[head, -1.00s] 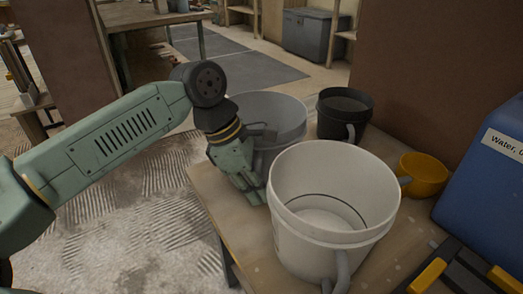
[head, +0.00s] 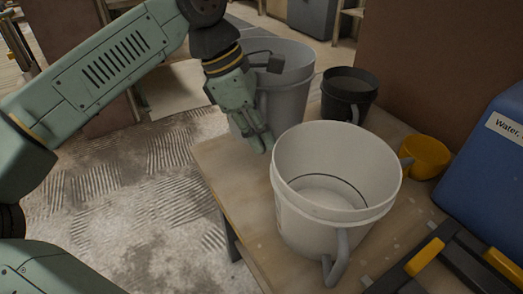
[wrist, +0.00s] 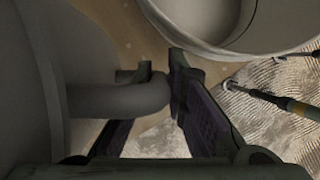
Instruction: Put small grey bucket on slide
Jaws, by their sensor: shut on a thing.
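The small grey bucket (head: 290,100) is upright behind my gripper (head: 262,138) in the head view, above the back left of the worktable. In the wrist view its curved grey wall (wrist: 25,90) fills the left side. My gripper also shows in the wrist view (wrist: 160,78), its fingers shut on the bucket's thick grey handle (wrist: 105,100). The gripper hides part of the bucket's front and its handle in the head view. I cannot make out a slide in either view.
A large white bucket (head: 295,205) stands on the worktable (head: 222,175) close in front of my gripper. A black bucket (head: 345,108), a yellow mug (head: 425,157) and a blue container (head: 495,170) stand to the right. Patterned floor lies open to the left.

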